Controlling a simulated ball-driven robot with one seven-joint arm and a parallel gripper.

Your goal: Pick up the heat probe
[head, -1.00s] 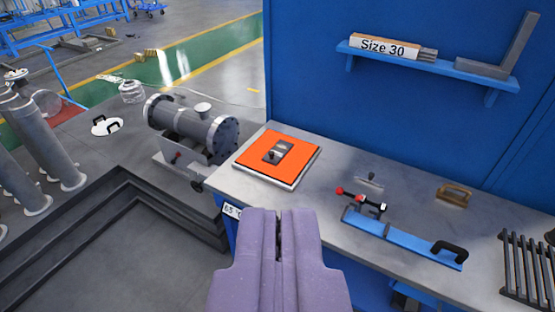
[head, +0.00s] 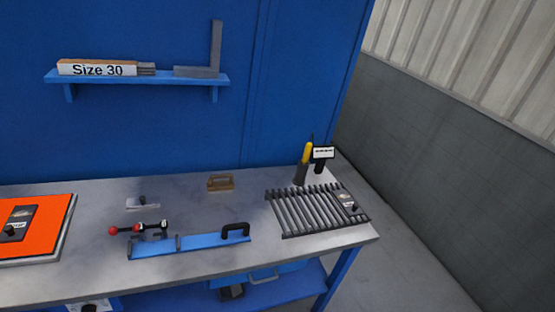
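What looks like the heat probe (head: 322,155), a dark handheld device with a white display, stands at the back right of the workbench. Right beside it is a yellow-handled piece (head: 307,153) in a dark grey holder (head: 300,175); I cannot tell whether the two are joined. My gripper is not in view now.
A slatted metal rack (head: 310,212) lies in front of the probe. The workbench (head: 190,265) also carries a blue fixture with black handle (head: 190,242), a brush-like wooden block (head: 220,183) and an orange plate (head: 38,220). A shelf (head: 140,80) hangs above.

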